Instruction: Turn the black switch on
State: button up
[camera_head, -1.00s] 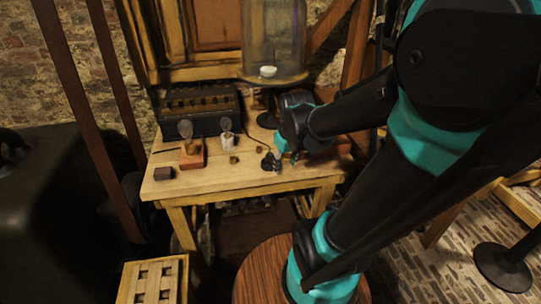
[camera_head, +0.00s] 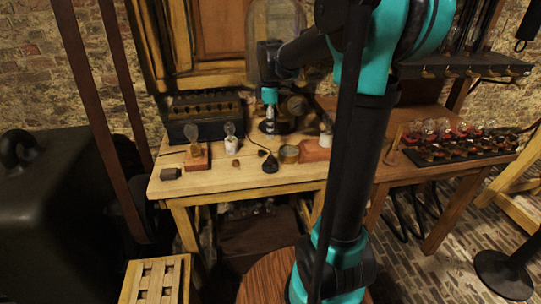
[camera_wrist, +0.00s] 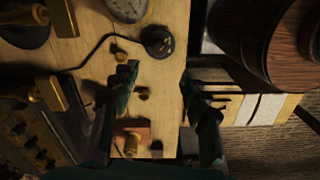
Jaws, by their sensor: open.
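A small round black switch (camera_head: 270,164) with a thin black cord sits near the front of the wooden table. In the wrist view, the switch (camera_wrist: 157,41) shows brass-coloured parts on top and lies near the table's front edge, beyond the fingertips. I cannot tell which way its lever stands. My gripper (camera_head: 269,122) points down above the back part of the table, behind the switch in the head view. In the wrist view, my gripper (camera_wrist: 162,84) has its two dark fingers wide apart with nothing between them. It is apart from the switch.
A round dial (camera_head: 289,154) lies right of the switch. A bulb on a red block (camera_head: 197,160), a bulb on a white base (camera_head: 231,145) and a dark block (camera_head: 171,174) stand to the left. A dark battery box (camera_head: 205,118) is behind. Several bulbs line a rack (camera_head: 455,148) at right.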

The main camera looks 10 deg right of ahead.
aim_at(271, 157)
notch_tip(271, 157, down, 12)
jog(key=shift+r, duration=0.15)
jog(key=shift+c, duration=0.2)
grip_shut()
dwell(0.3)
